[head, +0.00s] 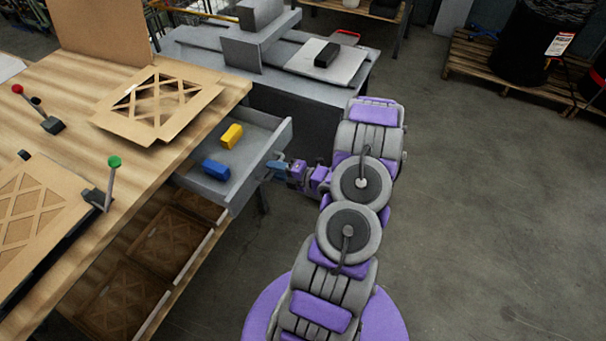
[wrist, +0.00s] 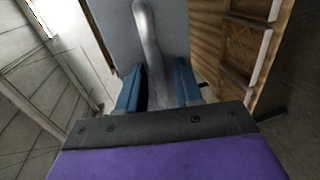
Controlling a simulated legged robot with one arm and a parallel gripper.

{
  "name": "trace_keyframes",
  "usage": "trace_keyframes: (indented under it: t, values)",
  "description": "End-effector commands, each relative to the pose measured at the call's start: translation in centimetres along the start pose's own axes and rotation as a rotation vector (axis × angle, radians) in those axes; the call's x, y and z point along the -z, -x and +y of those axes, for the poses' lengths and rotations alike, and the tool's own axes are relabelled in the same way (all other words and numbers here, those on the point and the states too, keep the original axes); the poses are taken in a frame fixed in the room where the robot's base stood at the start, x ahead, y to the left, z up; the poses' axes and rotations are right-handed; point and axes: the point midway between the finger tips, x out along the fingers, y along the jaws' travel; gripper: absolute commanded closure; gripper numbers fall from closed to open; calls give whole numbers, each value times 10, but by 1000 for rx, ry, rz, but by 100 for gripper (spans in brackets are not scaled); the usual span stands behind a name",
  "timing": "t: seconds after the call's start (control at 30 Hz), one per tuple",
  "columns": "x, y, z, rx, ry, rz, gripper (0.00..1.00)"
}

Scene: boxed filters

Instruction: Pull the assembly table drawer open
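The grey drawer (head: 256,162) of the wooden-topped assembly table (head: 62,92) stands pulled out from under the tabletop, with its inside showing. A yellow block (head: 231,136) and a blue block (head: 216,170) lie in it. My gripper (head: 275,169) is at the drawer's front, on its outer side. In the wrist view, the blue fingers of my gripper (wrist: 159,88) lie on both sides of the curved grey handle (wrist: 148,40) and look closed on it. The drawer front (wrist: 112,22) shows behind the handle. The exact finger contact is partly hidden.
Two levers, red-knobbed (head: 40,108) and green-knobbed (head: 108,182), and cardboard filter frames (head: 158,103) are on the tabletop. A lower shelf holds more filters (head: 172,240). A grey bench (head: 310,90) stands behind the drawer.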

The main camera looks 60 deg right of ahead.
Motion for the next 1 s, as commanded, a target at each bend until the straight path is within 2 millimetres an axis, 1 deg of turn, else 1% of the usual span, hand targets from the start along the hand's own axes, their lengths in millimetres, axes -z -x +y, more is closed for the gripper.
trace_keyframes:
  t: [0.7, 0.9, 1.0]
  values:
    - [-4, 119, -1, 1, 0, -4, 65]
    - [-4, 146, -2, 3, -2, -2, 65]
    - [-4, 155, -2, 3, -3, -3, 65]
